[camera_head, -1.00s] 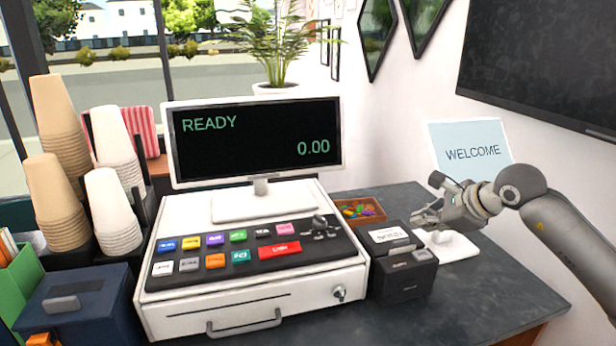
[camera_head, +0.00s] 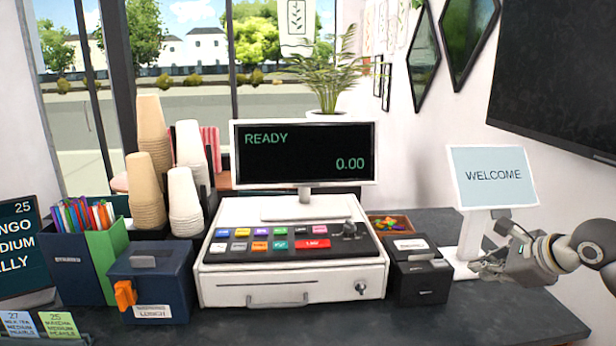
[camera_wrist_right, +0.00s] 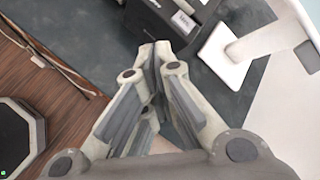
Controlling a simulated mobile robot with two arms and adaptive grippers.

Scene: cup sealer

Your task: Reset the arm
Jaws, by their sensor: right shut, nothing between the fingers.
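My right gripper (camera_head: 478,268) is at the right of the head view, beside the stand of the welcome sign and to the right of the black printer. In the right wrist view its fingers (camera_wrist_right: 154,48) meet at the tips, shut with nothing between them. The fingertips point toward the dark counter, near the printer (camera_wrist_right: 172,22) and the white sign base (camera_wrist_right: 226,52). My left gripper does not show in any view.
A cash register (camera_head: 290,272) with a screen reading READY stands mid-counter. The welcome sign (camera_head: 492,176) is at right. Cup stacks (camera_head: 150,190), a pen holder (camera_head: 103,255) and a blue box (camera_head: 150,283) fill the left. The front counter strip (camera_head: 440,318) is clear.

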